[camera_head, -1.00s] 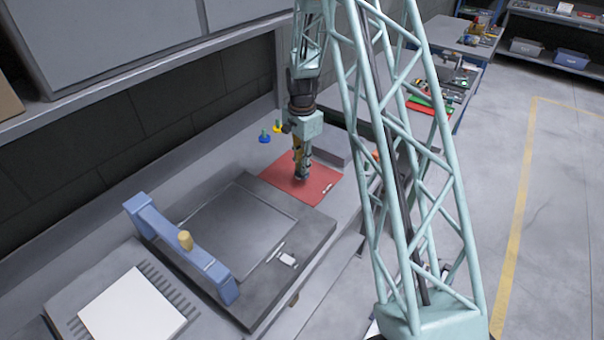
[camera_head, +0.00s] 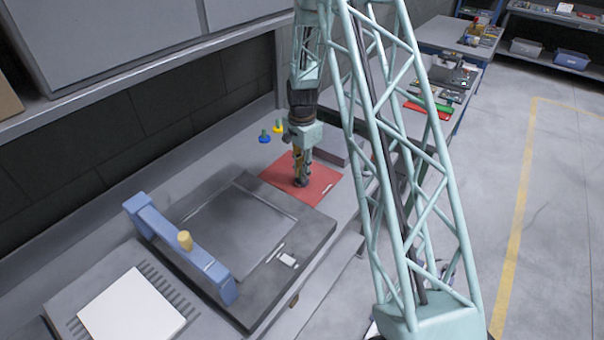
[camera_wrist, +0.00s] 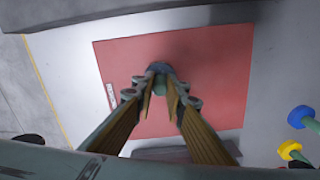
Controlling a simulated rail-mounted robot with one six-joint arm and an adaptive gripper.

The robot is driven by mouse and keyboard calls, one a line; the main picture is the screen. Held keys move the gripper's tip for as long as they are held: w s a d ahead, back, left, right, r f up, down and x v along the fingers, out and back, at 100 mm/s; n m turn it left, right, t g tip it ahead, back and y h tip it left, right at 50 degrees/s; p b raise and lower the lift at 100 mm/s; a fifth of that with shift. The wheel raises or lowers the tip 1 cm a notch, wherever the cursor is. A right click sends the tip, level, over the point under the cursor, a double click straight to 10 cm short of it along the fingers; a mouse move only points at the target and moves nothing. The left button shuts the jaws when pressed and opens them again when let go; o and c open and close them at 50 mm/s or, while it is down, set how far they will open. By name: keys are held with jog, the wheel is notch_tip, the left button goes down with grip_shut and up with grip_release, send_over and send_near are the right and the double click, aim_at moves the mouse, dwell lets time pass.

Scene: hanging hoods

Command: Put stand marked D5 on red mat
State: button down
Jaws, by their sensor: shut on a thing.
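The red mat (camera_head: 322,189) lies on the bench; it also fills the middle of the wrist view (camera_wrist: 215,65). My gripper (camera_head: 301,174) points down over the mat. In the wrist view my gripper (camera_wrist: 163,82) is shut on a small stand (camera_wrist: 159,68) with a dark grey base and a greenish stem. The stand's dark base (camera_head: 302,183) shows below the fingers, over the mat. I cannot tell whether it touches the mat. The fingers hide much of the stand, and no D5 marking is readable.
A blue stand (camera_head: 264,137) and a yellow stand (camera_head: 278,127) are on the bench behind the mat. A grey box (camera_head: 331,150) is beside the mat's far edge. A dark plate (camera_head: 290,230) with a blue bridge (camera_head: 180,247) lies in front.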

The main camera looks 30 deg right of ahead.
jog(key=shift+f, duration=0.1)
jog(key=c, duration=2.6)
grip_release()
jog(key=shift+c, duration=0.2)
notch_tip(320, 180, up, 12)
jog(key=shift+p, duration=0.4)
